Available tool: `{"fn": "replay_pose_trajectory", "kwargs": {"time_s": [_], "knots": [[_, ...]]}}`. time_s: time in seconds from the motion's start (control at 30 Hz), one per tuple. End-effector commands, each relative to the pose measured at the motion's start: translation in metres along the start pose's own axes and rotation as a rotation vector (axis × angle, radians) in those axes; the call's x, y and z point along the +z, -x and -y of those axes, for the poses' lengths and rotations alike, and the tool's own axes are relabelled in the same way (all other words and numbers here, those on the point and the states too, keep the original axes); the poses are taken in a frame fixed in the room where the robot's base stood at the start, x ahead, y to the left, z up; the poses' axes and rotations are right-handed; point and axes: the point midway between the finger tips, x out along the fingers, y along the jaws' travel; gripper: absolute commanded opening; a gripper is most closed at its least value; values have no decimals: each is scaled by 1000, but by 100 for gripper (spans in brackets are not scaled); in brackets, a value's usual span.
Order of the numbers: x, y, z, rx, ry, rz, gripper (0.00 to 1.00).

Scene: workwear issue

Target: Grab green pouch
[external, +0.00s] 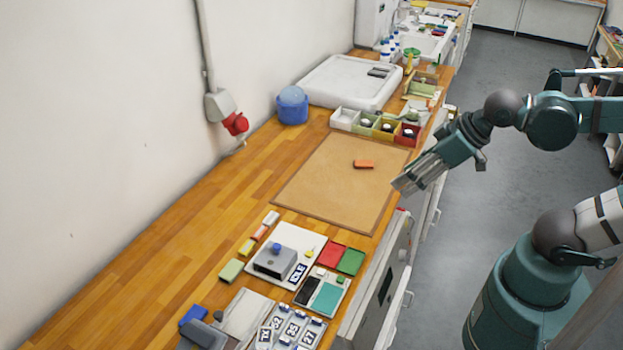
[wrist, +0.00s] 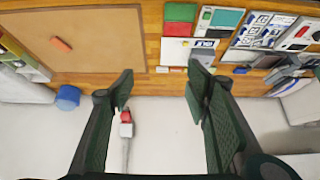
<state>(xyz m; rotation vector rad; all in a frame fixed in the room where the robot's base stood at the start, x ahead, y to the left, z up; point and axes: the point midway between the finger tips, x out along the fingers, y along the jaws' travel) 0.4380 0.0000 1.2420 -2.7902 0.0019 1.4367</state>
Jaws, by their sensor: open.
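A flat green pouch (external: 351,262) lies on the wooden bench near its front edge, beside a flat red pouch (external: 331,256). In the wrist view the green pouch (wrist: 181,11) is at the top, just above the red pouch (wrist: 178,29). My gripper (external: 403,187) is in the air by the bench's front edge, near the tan board and apart from the green pouch. In the wrist view my gripper (wrist: 160,88) has its fingers spread with nothing between them.
The tan board (external: 320,200) carries an orange block (external: 363,164). A white panel with a grey device (external: 274,261) and a tray with a teal item (external: 326,298) lie near the pouches. Small coloured bins (external: 384,128) stand beyond the board. Bare bench lies along the wall.

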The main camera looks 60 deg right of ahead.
Motion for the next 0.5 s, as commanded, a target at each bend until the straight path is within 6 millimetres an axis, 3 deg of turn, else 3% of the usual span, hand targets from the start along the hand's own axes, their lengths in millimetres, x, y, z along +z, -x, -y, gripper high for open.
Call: {"fn": "replay_pose_trajectory", "kwargs": {"time_s": [0.27, 0.5], "knots": [[-17, -2, 5, -6, -51, 20, 48], [-46, -9, 14, -11, -152, 60, 48]]}}
